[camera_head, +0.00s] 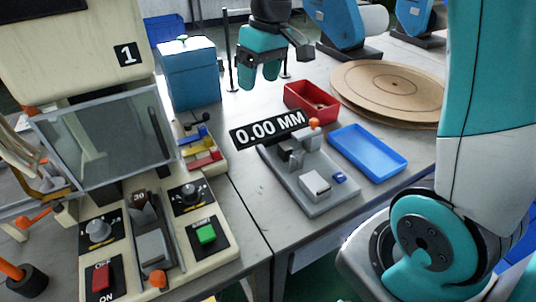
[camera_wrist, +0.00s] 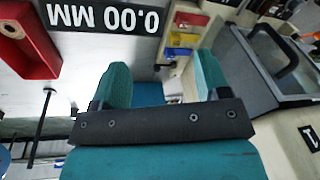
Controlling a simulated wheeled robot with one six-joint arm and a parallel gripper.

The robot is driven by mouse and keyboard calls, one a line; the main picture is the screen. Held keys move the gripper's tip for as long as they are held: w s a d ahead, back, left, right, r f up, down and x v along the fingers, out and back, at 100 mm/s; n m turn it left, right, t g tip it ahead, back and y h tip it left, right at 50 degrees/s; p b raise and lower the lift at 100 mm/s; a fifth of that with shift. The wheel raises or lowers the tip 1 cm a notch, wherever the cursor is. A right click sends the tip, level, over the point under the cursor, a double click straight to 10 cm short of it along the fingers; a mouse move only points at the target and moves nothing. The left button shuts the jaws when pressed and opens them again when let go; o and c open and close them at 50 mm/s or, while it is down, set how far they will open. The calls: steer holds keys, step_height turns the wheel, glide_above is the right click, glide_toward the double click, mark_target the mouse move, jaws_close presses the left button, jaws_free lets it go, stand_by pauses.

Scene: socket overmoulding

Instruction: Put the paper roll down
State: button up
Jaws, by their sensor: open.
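My gripper (camera_head: 259,72) hangs above the table in the head view, to the right of the blue lidded box. Its two teal fingers are apart and nothing shows between them. In the wrist view the gripper (camera_wrist: 163,82) is also open and empty. I cannot clearly identify the paper roll. A brown round reel (camera_head: 372,75) lies flat at the back right of the table, away from my gripper. A white cylinder (camera_head: 374,20) shows beside a blue machine at the back; I cannot tell if it is paper.
A blue lidded box (camera_head: 190,78) stands left of my gripper. A red tray (camera_head: 312,103), a blue tray (camera_head: 368,152) and a grey gauge (camera_head: 312,182) with a 0.00 MM sign (camera_head: 268,130) stand on the table. A control machine (camera_head: 160,235) fills the left.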

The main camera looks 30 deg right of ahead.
steer(key=s+a+n, duration=0.1)
steer(key=s+a, duration=0.3)
steer(key=s, duration=0.3)
steer(key=s+a+n+y, duration=0.1)
steer(key=s+a, duration=0.3)
steer(key=s, duration=0.4)
steer(key=s+a+n+g+y, duration=0.1)
steer(key=s+a, duration=0.4)
steer(key=s, duration=0.3)
steer(key=shift+w+d+r, duration=0.1)
steer(key=shift+c, duration=0.2)
